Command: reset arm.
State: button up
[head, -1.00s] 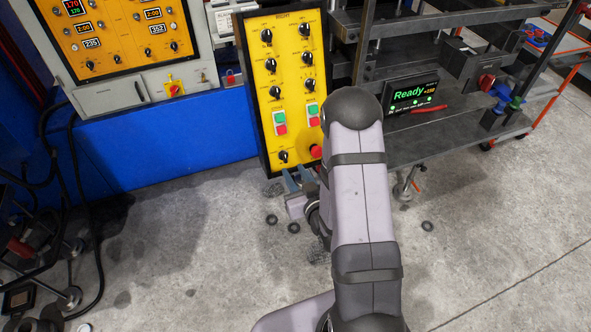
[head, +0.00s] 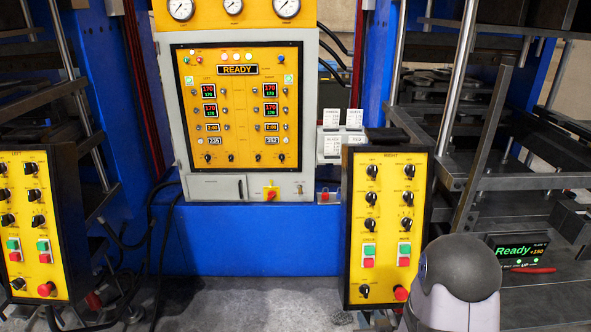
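My gripper is out of the picture in the head view. Only a grey rounded link of my arm shows at the bottom right, in front of the lower right part of the right yellow control panel (head: 387,240). Whether my gripper is open or shut, and whether it holds anything, is hidden.
A central yellow cabinet panel (head: 240,150) reads READY, with several gauges above. A left control panel (head: 28,220) stands at the far left. Press shelves with a small "Ready" display (head: 517,251) and a red-handled tool (head: 530,270) are at right. Bare concrete floor (head: 240,300) lies in front.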

jog(key=s+a+r+g, duration=0.2)
jog(key=s+g, duration=0.3)
jog(key=s, duration=0.6)
jog(key=s+a+r+g, duration=0.3)
jog(key=s+r+g, duration=0.2)
jog(key=s, duration=0.6)
jog(key=shift+s+a+m+g, duration=0.2)
jog(key=shift+m+g, duration=0.1)
jog(key=shift+g, duration=0.4)
jog(key=shift+w, duration=0.1)
notch_tip(320, 180, down, 11)
jog(key=b, duration=1.1)
jog(key=shift+f, duration=0.2)
